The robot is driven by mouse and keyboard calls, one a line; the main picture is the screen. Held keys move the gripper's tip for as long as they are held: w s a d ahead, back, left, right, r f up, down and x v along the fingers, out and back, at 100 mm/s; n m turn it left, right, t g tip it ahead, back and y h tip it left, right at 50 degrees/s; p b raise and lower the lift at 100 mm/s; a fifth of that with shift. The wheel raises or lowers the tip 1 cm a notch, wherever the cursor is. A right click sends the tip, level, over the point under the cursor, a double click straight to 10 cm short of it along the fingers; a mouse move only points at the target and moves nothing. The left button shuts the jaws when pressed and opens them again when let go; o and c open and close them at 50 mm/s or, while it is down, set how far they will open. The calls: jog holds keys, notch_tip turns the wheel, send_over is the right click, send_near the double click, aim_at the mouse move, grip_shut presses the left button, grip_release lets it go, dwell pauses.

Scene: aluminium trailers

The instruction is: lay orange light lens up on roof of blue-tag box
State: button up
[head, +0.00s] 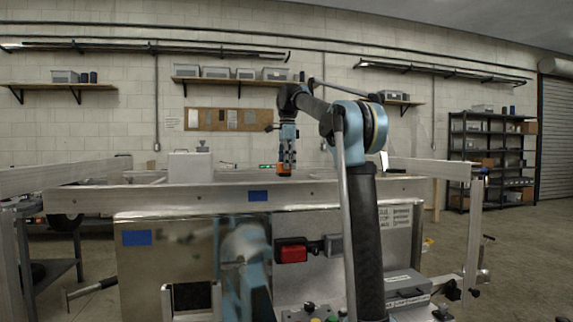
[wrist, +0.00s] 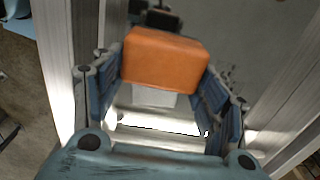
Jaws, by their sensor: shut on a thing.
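My gripper (head: 285,168) points down above the trailer rail, shut on the orange light (head: 284,171). In the wrist view the orange light (wrist: 165,58) is a rounded block between the two blue finger pads of my gripper (wrist: 163,85). Which way its lens faces is not clear.
The aluminium rail (head: 200,198) runs across the front. A red light (head: 292,252) is on the front below it. A white box (head: 190,167) stands behind the rail. A grey case (head: 402,283) sits at lower right. Shelves line the back wall.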

jog(key=shift+a+f, duration=0.15)
jog(key=shift+f, duration=4.15)
jog(key=shift+f, duration=0.4)
jog(key=o, duration=1.2)
jog(key=shift+s, duration=0.1)
jog(key=shift+o, duration=0.2)
jog(key=shift+r, duration=4.5)
